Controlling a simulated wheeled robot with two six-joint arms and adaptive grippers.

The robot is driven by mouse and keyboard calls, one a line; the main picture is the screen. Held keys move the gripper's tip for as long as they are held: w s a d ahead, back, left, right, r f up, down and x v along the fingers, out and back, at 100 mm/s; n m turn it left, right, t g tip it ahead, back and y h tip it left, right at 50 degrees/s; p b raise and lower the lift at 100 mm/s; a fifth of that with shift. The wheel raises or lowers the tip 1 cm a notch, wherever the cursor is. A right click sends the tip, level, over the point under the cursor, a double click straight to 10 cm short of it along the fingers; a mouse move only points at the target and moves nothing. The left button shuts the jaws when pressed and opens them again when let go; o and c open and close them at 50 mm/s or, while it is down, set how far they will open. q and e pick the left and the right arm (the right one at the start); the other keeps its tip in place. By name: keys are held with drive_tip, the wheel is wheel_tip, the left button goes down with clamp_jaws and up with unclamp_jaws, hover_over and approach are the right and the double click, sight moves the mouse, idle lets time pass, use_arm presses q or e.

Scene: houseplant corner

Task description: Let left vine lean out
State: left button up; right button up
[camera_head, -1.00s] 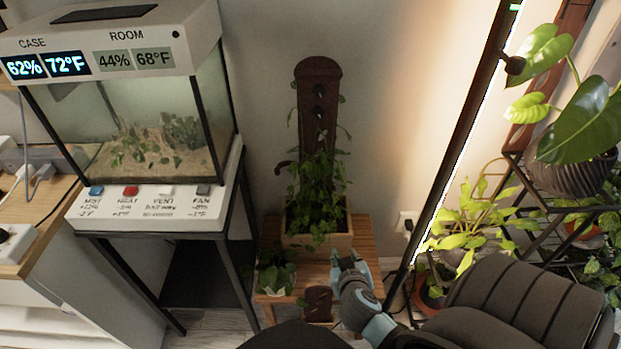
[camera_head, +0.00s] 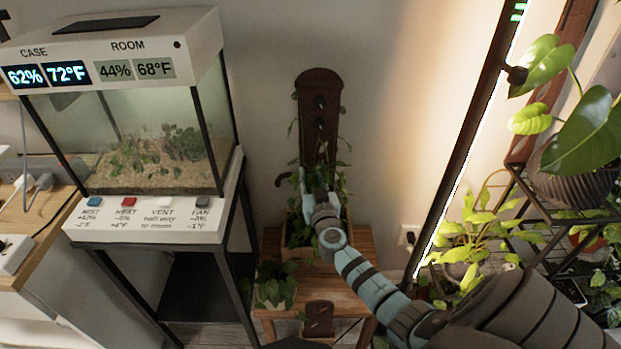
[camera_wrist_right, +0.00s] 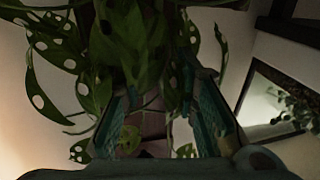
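A dark brown support board (camera_head: 320,90) with round openings stands in a wooden planter (camera_head: 296,254). Green vines (camera_head: 345,150) climb it. At its left edge a small brown piece (camera_head: 283,178) juts out, with leaves beside it. My right gripper (camera_head: 318,180) is in front of the board's lower part and hides much of the foliage there. In the right wrist view its fingers (camera_wrist_right: 165,108) are spread apart, with hole-riddled leaves (camera_wrist_right: 62,62) and the brown board between and around them. I cannot make out which stem is the left vine. My left gripper is not in view.
The planter stands on a slatted wooden stand (camera_head: 355,250) with a small potted plant (camera_head: 275,284) at its front left. A glass terrarium case (camera_head: 150,130) stands left. A lit pole (camera_head: 465,150) and a plant rack (camera_head: 550,215) stand right.

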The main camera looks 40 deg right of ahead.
drive_tip(key=shift+w+d, duration=0.1)
drive_tip(key=shift+w, duration=0.1)
drive_tip(key=shift+c, duration=0.4)
clamp_jaws()
